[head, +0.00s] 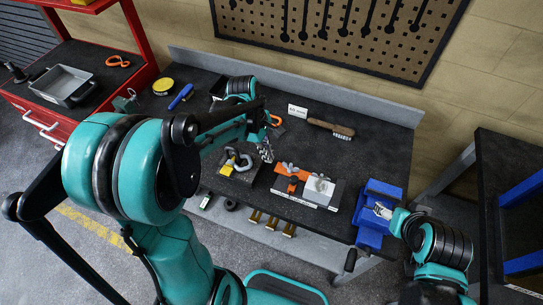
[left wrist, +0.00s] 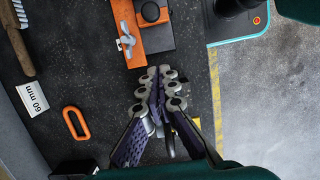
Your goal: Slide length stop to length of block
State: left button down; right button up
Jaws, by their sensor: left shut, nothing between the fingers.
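An orange stop piece (head: 291,184) with a silver wing nut sits on the bench, left of a pale block-like part (head: 319,190). In the left wrist view, orange parts (left wrist: 129,22) with the wing nut (left wrist: 126,41) show at the top. A white card reading "60 mm" (left wrist: 36,98) lies on the bench and shows small in the head view (head: 297,111). My left gripper (head: 267,154) is shut and empty, behind and left of the orange piece; its fingertips (left wrist: 160,76) are together, apart from it.
A brush (head: 330,127) lies behind. A yellow-marked clamp (head: 228,168) is left of the stop, and an orange ring (left wrist: 76,123) lies near the card. Dark bench surface between them is clear.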

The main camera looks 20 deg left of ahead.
aim_at(293, 178)
pick_arm(q)
jog(key=d+f, duration=0.1)
jog(key=f, duration=0.1)
jog(key=d+f+b, duration=0.1)
jog(key=d+f, duration=0.2)
jog(key=f, duration=0.2)
jog(key=shift+d+b, duration=0.25)
jog(key=shift+b, duration=0.15)
jog(key=shift+s+d, duration=0.1)
jog(key=shift+d, duration=0.5)
jog(key=shift+d, duration=1.6)
jog(key=shift+a, duration=0.15)
